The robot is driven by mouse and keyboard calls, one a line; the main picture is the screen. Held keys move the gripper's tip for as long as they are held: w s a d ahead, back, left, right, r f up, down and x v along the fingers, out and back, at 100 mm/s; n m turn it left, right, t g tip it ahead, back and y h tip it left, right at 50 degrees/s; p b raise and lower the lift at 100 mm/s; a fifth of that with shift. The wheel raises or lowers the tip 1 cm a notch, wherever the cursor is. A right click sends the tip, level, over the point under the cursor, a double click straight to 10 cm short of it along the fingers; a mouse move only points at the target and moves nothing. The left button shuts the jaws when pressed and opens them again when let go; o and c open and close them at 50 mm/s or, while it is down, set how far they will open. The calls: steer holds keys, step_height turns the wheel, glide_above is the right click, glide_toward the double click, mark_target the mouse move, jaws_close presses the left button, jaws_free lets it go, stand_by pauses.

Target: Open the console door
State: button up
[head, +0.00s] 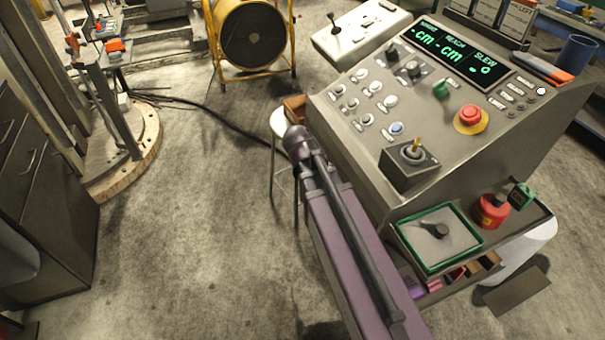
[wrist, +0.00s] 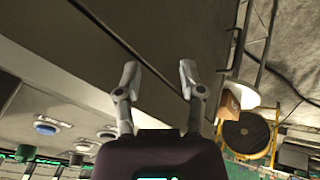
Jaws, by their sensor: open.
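The grey console (head: 352,165) stands at the right in the head view, its sloped top full of buttons. In the wrist view, the console (wrist: 70,75) shows large plain panels with a long dark seam between them. I cannot tell for certain which panel is the door. In the head view my purple arm hides part of the console's lower side.
A white stool (head: 279,122) with a wooden box (head: 294,107) stands left of the console. A yellow fan (head: 252,36) stands behind it, and a cable (head: 225,118) crosses the floor. Drawers (head: 35,190) stand at the left.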

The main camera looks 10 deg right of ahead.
steer(key=w+a+f+m+t+h+b, duration=0.1)
steer(key=w+a+f+t+h+b, duration=0.1)
steer(key=f+b, duration=0.5)
steer(key=w+a+f+m+t+h+b, duration=0.2)
steer(key=w+a+f+t+b, duration=0.3)
steer(key=b, duration=1.2)
steer(key=w+a+f+m+t+h+b, duration=0.1)
steer(key=w+a+f+t+h+b, duration=0.2)
steer(key=w+f+b, duration=0.6)
steer(key=shift+a+f+m+t+b, duration=0.35)
steer(key=shift+a+f+b, duration=0.5)
steer(key=shift+b, duration=1.05)
steer(key=shift+w+r, duration=0.15)
steer(key=shift+r, duration=0.1)
steer(key=x, duration=1.3)
steer(key=shift+w+d, duration=0.15)
steer(key=shift+d, duration=0.05)
steer(key=shift+c, duration=0.2)
jaws_close()
